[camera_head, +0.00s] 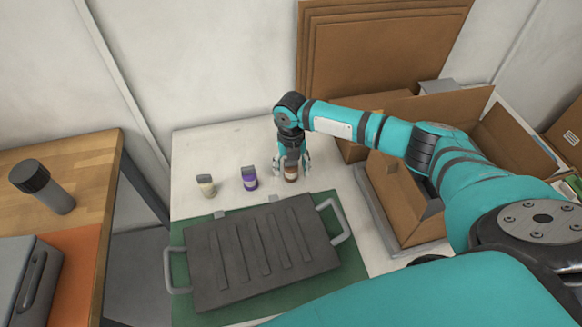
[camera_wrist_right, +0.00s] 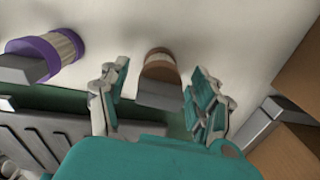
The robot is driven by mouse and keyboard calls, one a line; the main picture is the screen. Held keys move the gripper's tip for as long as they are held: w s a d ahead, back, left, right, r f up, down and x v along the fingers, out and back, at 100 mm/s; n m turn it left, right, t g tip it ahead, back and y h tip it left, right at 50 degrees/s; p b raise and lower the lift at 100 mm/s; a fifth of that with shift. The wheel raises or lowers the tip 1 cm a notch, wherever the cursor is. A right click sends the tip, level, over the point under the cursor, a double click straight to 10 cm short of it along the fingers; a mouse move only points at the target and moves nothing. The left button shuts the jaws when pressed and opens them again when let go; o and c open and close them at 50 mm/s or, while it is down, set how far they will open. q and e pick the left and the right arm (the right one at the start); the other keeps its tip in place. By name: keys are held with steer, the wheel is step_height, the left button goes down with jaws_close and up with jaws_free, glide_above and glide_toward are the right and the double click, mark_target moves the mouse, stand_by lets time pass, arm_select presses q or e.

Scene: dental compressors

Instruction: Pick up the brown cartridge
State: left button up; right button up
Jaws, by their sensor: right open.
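The brown cartridge (camera_head: 291,174) stands on the white table, partly hidden by my right gripper (camera_head: 291,168) just above and around it. In the right wrist view the brown cartridge (camera_wrist_right: 160,68), with a pale label and a grey top, shows between the two open fingers of my right gripper (camera_wrist_right: 158,98). Neither finger visibly touches it. A purple cartridge (camera_head: 249,179) and a pale yellowish cartridge (camera_head: 206,186) stand in a row to its left. The purple cartridge also shows at the upper left of the right wrist view (camera_wrist_right: 62,50). My left gripper is not in view.
A dark ribbed case lid (camera_head: 262,255) with grey handles lies on a green mat (camera_head: 353,268) in front of the cartridges. An open cardboard box (camera_head: 395,205) stands to the right. Flat cardboard sheets (camera_head: 375,45) lean on the wall behind. White table (camera_head: 225,150) is bare behind the cartridges.

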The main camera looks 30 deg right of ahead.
steer(key=shift+f, duration=0.15)
steer(key=c, duration=1.3)
steer(key=shift+o, duration=0.2)
